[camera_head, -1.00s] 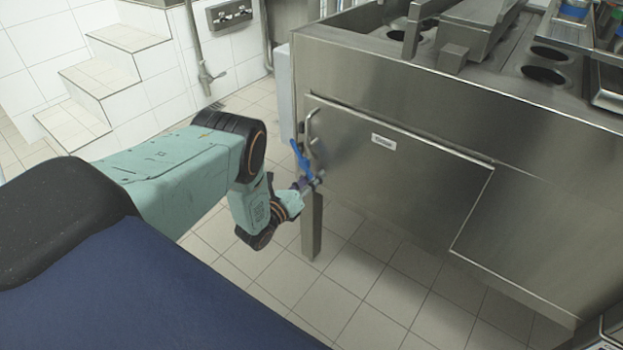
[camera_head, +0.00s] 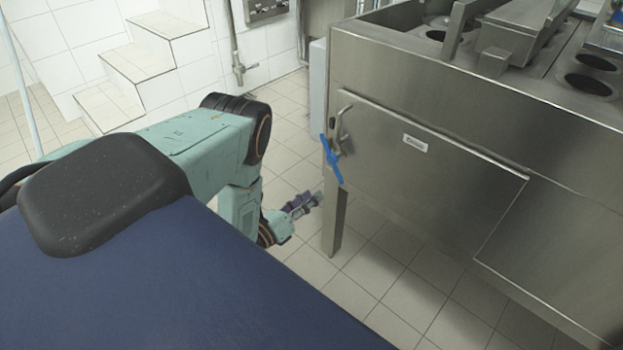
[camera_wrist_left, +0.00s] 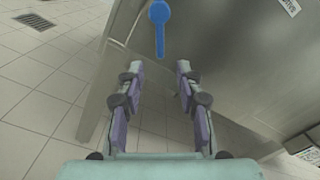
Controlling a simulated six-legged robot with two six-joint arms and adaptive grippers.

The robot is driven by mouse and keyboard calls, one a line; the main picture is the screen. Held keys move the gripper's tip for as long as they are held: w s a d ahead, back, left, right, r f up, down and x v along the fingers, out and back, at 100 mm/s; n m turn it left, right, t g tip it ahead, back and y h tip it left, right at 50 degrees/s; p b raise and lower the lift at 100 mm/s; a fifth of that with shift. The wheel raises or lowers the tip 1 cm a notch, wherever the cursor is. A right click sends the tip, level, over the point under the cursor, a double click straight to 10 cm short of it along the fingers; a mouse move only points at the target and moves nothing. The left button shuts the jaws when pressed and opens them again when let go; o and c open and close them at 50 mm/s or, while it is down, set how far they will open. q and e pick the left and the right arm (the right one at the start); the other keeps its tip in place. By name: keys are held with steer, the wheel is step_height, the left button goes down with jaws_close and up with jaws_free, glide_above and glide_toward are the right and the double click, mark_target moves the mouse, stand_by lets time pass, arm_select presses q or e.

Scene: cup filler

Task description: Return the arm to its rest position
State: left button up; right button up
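My left arm comes in from the left in the head view, bent downward at the elbow. My left gripper (camera_head: 303,203) is beside the front leg of the steel machine (camera_head: 440,170), below and left of a blue handle (camera_head: 332,160). In the left wrist view my gripper (camera_wrist_left: 157,75) has its two fingers spread apart with nothing between them. The blue handle (camera_wrist_left: 159,22) shows ahead of the fingertips there, apart from them. My right gripper is in neither view.
White tiled steps (camera_head: 140,58) stand against the wall at the back left. A wall pipe with a tap (camera_head: 239,70) is behind my arm. The machine's steel leg (camera_head: 334,222) stands close to my gripper. Tiled floor (camera_head: 385,290) is clear in front of the machine.

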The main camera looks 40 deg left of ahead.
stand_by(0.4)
arm_select(q)
steer(key=s+d+f+n+g+y, duration=0.1)
steer(key=s+d+f+n+g, duration=0.2)
steer(key=s+f+n+g, duration=0.55)
steer(key=s+d+f+n+g, duration=0.2)
steer(key=s+d+f+n, duration=0.3)
steer(key=n, duration=0.9)
steer(key=s+d+r+n+g, duration=0.2)
steer(key=s+n+g, duration=0.15)
steer(key=s, duration=0.25)
steer(key=s+d+r+n+g, duration=0.2)
steer(key=s+n, duration=0.2)
steer(key=s, duration=0.3)
steer(key=s+d+r+g, duration=0.2)
steer(key=s+r, duration=0.1)
steer(key=r, duration=0.4)
steer(key=shift+d+r+n+p, duration=0.3)
steer(key=shift+d+n+p, duration=0.1)
steer(key=shift+p, duration=0.05)
steer(key=shift+c, duration=0.4)
